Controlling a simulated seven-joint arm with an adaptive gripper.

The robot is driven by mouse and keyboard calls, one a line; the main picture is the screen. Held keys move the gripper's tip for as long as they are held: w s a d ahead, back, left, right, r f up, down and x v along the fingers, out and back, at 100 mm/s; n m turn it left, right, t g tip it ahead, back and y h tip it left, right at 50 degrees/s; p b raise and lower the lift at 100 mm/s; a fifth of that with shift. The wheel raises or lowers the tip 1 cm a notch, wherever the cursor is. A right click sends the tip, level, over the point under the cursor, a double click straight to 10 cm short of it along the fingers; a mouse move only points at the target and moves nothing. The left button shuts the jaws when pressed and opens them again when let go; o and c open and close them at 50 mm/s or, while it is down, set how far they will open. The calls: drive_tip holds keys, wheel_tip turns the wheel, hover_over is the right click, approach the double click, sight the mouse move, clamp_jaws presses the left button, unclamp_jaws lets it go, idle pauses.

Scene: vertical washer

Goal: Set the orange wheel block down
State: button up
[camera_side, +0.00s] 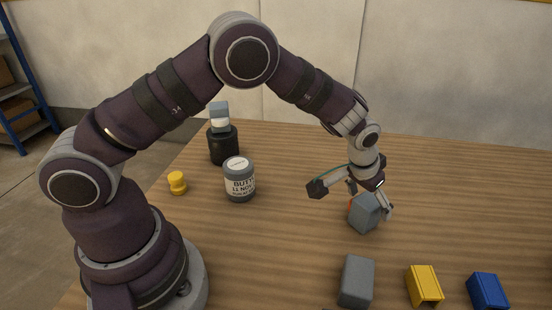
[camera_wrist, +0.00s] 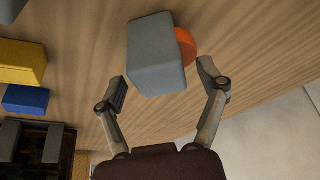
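A grey block with an orange round part (camera_wrist: 187,47) shows in the wrist view; its grey body (camera_wrist: 156,55) lies ahead of and partly between my fingertips. In the side view the same grey block (camera_side: 365,214) is on or just above the wooden table at the right, with a sliver of orange at its left edge. My gripper (camera_wrist: 163,80) is open in the wrist view, with a gap at the orange side; any contact on the other side is unclear. In the side view my gripper (camera_side: 371,199) is right at the block, with fingers on either side.
Another grey block (camera_side: 357,281), a yellow block (camera_side: 424,286) and a blue block (camera_side: 488,291) stand at the front right. A labelled jar (camera_side: 239,181), a black cylinder (camera_side: 223,146) with a grey piece on top, and a yellow knob (camera_side: 177,183) stand left.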

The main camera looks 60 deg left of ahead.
drive_tip(key=shift+r, duration=0.1)
drive_tip(key=v, duration=1.2)
drive_tip(key=s+a+r, duration=0.2)
drive_tip(key=s+a, duration=0.2)
drive_tip(key=s, duration=0.4)
drive_tip(key=s+a+r+t, duration=0.1)
drive_tip(key=s+a+r, duration=0.2)
drive_tip(key=s, duration=0.5)
drive_tip(key=shift+s+a+r, duration=0.35)
drive_tip(key=shift+a, duration=0.2)
